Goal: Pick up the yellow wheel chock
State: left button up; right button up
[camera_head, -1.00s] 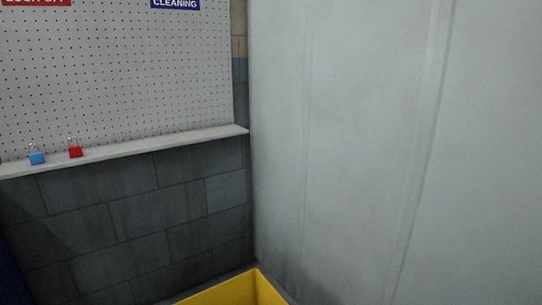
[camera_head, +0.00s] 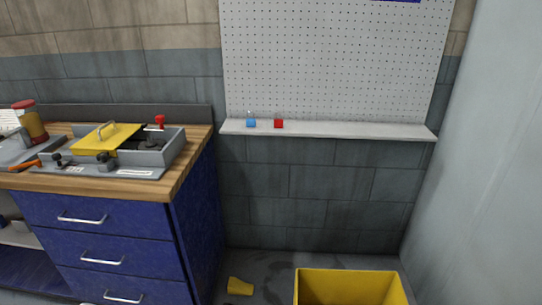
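A small yellow wedge-shaped block, which looks like the wheel chock (camera_head: 240,287), lies on the grey floor. It is between the blue drawer cabinet and the yellow bin, near the bottom of the head view. It is apart from both. Neither of my grippers shows in this view.
A yellow open bin (camera_head: 349,273) stands on the floor right of the chock. A blue drawer cabinet (camera_head: 190,222) with a wooden top (camera_head: 190,182) stands at left. A shelf (camera_head: 350,133) holds a blue padlock (camera_head: 251,122) and a red padlock (camera_head: 278,124). A pale wall (camera_head: 480,190) bounds the right.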

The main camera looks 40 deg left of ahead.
aim_at(235, 286)
jog(key=u, duration=1.55)
jog(key=z, duration=0.4)
jog(key=j+z, duration=0.2)
jog(key=z, duration=0.25)
jog(key=i+j+z, duration=0.1)
jog(key=j+z, duration=0.15)
jog(key=z, duration=0.15)
jog(key=j+z, duration=0.25)
jog(key=z, duration=0.2)
jog(key=j+z, duration=0.25)
jog(key=z, duration=0.15)
